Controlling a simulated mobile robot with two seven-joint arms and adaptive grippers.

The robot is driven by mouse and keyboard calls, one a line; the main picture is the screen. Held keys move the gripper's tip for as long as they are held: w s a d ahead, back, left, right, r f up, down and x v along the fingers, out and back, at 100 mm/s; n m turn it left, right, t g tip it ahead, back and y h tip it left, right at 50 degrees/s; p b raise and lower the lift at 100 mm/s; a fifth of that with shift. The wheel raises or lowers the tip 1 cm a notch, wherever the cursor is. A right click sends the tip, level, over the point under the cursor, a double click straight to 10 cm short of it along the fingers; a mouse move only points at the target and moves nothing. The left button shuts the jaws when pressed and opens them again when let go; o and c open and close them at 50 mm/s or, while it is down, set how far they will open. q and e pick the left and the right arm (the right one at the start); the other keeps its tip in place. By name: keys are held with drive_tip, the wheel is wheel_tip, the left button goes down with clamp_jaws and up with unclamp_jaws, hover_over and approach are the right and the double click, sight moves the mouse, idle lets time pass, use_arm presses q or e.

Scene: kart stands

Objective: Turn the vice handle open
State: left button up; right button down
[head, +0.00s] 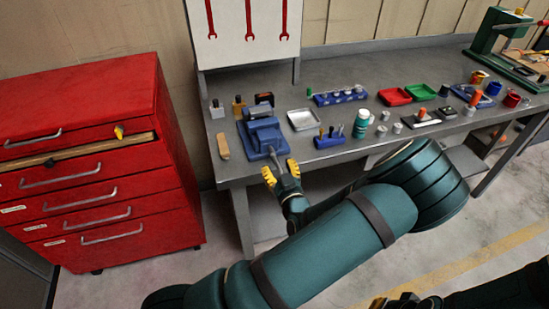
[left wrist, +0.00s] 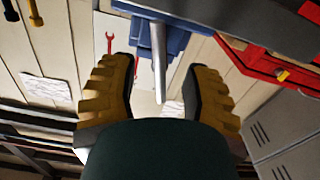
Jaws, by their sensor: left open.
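The blue vice (head: 262,133) stands near the left front edge of the workbench. Its grey metal handle (head: 274,157) points out past the front edge. My left gripper (head: 281,171) is open at the bench's front edge, its yellow fingers either side of the handle's end. In the left wrist view the handle (left wrist: 158,62) comes out from the blue vice (left wrist: 175,38) and its tip lies between the two spread fingers (left wrist: 158,92), with a gap on each side. Part of my right gripper (head: 392,301) shows at the bottom edge; its fingers are mostly cut off.
The grey workbench (head: 236,172) holds a wooden-handled item (head: 223,146) left of the vice, a blue holder (head: 329,140) and a silver tray (head: 303,119) right of it. A red drawer cabinet (head: 90,85) stands to the left, one drawer partly open.

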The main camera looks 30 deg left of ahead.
use_arm(q)
drive_tip(key=shift+x, duration=2.3)
clamp_jaws()
